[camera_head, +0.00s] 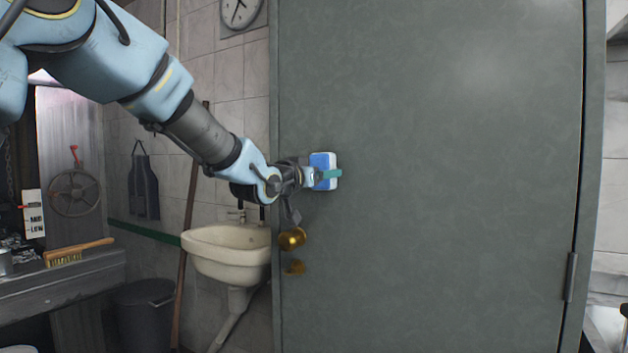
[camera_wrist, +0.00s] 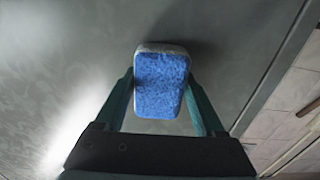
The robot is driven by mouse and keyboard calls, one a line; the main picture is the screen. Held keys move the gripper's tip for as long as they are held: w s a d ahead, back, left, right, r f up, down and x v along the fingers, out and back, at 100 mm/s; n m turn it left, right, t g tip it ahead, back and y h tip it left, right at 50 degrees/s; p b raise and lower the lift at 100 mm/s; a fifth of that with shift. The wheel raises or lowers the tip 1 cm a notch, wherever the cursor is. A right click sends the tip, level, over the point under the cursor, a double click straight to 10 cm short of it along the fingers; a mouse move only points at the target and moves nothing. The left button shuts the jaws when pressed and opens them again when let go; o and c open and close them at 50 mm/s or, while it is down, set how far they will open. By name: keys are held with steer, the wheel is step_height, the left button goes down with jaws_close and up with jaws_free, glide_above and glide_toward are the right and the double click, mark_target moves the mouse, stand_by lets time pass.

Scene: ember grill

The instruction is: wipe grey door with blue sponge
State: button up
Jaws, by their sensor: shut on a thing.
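The grey door (camera_head: 440,180) fills the middle and right of the head view. My gripper (camera_head: 325,175) is shut on the blue sponge (camera_head: 322,162), which has a white side toward the door. The sponge is at the door's left part, above the brass knob (camera_head: 291,239), and appears against or very close to the surface. In the wrist view the sponge (camera_wrist: 161,84) sits between the two teal fingers of my gripper (camera_wrist: 161,90), with the grey door (camera_wrist: 60,70) behind it. Whether the white side touches the door cannot be told for sure.
A sink (camera_head: 230,250) stands left of the door. A workbench (camera_head: 65,280) with a brush (camera_head: 78,252) is at the far left, with a dark bin (camera_head: 146,313) beside it. A clock (camera_head: 241,12) hangs above. The door face right of my gripper is clear.

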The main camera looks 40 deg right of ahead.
steer(key=shift+s+d+b, duration=0.2)
steer(key=shift+s+b, duration=0.3)
steer(key=shift+s, duration=0.1)
steer(key=shift+s+d+b, duration=0.15)
steer(key=shift+s+b, duration=0.35)
steer(key=shift+s, duration=0.05)
steer(key=shift+s+d+b, duration=0.2)
steer(key=shift+s+b, duration=0.25)
steer(key=shift+s, duration=0.3)
steer(key=shift+s+d+b, duration=0.25)
steer(key=shift+s+b, duration=0.6)
steer(key=shift+s, duration=0.2)
steer(key=shift+s+d+b, duration=0.2)
steer(key=shift+s+b, duration=0.25)
steer(key=shift+s, duration=0.3)
steer(key=b, duration=0.3)
glide_toward(357, 174)
steer(key=shift+w+d, duration=0.2)
steer(key=shift+d, duration=0.05)
